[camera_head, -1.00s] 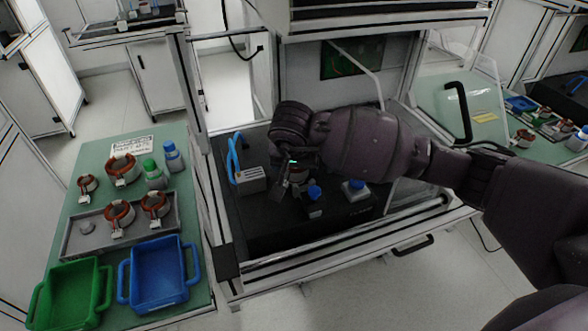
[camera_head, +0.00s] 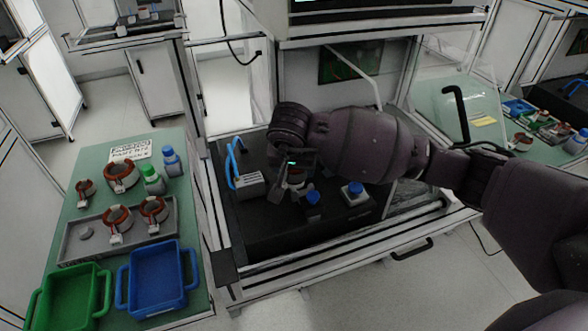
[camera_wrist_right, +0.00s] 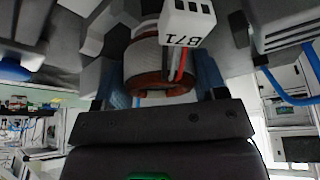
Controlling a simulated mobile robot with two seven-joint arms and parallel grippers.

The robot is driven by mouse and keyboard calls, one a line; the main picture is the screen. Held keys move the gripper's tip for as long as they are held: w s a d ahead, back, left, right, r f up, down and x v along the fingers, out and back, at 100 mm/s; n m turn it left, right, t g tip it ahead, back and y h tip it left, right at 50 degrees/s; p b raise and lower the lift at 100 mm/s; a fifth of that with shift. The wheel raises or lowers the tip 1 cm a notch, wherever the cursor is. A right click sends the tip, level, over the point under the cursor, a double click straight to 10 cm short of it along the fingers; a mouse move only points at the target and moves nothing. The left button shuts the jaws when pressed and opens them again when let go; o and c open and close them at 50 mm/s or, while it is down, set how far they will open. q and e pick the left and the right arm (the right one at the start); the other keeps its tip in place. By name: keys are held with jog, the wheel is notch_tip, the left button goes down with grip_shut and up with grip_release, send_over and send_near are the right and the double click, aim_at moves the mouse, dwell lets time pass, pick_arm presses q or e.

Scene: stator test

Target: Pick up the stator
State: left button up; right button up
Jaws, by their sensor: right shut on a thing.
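A stator (camera_wrist_right: 158,55) with a copper-brown winding, a pale core and a white connector block marked "B71" (camera_wrist_right: 187,22) sits between the fingers of my right gripper (camera_wrist_right: 160,90) in the wrist view. The gripper is shut on it. In the head view the right gripper (camera_head: 297,183) points down over the black test bench, and only a small part of the held stator (camera_head: 295,177) shows behind the fingers. I cannot tell whether the stator still touches the fixture below. My left gripper is not in view.
Two blue-capped buttons (camera_head: 355,188) and a grey box with a blue handle (camera_head: 249,185) stand close to the gripper on the bench. The green table (camera_head: 85,205) at left holds several other stators, bottles, a grey tray (camera_head: 75,250), a green bin (camera_head: 72,300) and a blue bin (camera_head: 158,283).

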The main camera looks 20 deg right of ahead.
notch_tip(320, 180, up, 18)
jog(key=f+n+y, duration=0.1)
jog(key=f+n, duration=0.2)
jog(key=f+n+y, duration=0.1)
jog(key=f+n, duration=0.1)
jog(key=f, duration=0.2)
jog(key=f+n+y, duration=0.1)
jog(key=f+n, duration=0.2)
jog(key=shift+s+d+f+n, duration=0.1)
jog(key=shift+d+f+n, duration=0.15)
jog(key=shift+d+n, duration=0.1)
jog(key=shift+a+r+n+y, duration=0.1)
jog(key=shift+a+n+y, duration=0.3)
jog(key=shift+n, duration=0.15)
jog(key=shift+f+b, duration=0.35)
jog(key=shift+f, duration=0.5)
jog(key=shift+f+b, duration=0.4)
jog(key=shift+f, duration=1.15)
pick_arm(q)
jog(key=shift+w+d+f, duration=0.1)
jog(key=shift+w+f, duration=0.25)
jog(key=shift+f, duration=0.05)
